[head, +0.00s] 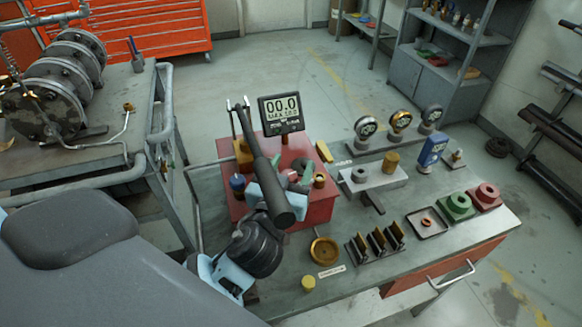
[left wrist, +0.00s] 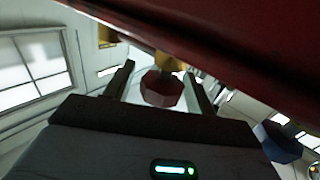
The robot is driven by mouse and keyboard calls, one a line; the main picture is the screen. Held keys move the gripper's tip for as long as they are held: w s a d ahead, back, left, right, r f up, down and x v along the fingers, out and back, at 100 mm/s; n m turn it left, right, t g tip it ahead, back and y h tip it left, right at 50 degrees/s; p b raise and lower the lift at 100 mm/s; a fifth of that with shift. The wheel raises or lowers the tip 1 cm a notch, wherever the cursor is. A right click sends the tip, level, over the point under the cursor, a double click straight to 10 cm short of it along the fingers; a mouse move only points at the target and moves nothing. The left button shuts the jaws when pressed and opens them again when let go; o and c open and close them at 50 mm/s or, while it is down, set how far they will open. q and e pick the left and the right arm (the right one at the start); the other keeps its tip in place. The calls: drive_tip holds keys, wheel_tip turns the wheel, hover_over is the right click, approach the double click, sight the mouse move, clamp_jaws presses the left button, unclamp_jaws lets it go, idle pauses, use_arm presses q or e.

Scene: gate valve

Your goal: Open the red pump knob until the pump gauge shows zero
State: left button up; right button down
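The red pump knob (left wrist: 162,90) shows in the left wrist view as a dark red, many-sided knob on a brass stem. The open fingers of my left gripper (left wrist: 158,84) stand on either side of it. I cannot tell whether they touch it. In the head view my left arm crosses over the red pump box (head: 315,212) and hides part of its top; I cannot make out the red knob there. My right gripper is not in view.
A blue knob (left wrist: 279,141) is close by, at the lower right of the left wrist view. On the bench right of the pump stand a brass dish (head: 324,250), a slotted rack (head: 376,243), a small tray (head: 427,223) and a blue meter (head: 432,151). Several round gauges stand behind.

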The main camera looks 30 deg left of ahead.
use_arm(q)
drive_tip(key=shift+s, duration=0.1)
drive_tip(key=shift+s+d+f, duration=0.1)
drive_tip(key=shift+s, duration=0.25)
drive_tip(key=b+v, duration=0.1)
drive_tip(key=v, duration=0.6)
drive_tip(key=shift+b, duration=0.35)
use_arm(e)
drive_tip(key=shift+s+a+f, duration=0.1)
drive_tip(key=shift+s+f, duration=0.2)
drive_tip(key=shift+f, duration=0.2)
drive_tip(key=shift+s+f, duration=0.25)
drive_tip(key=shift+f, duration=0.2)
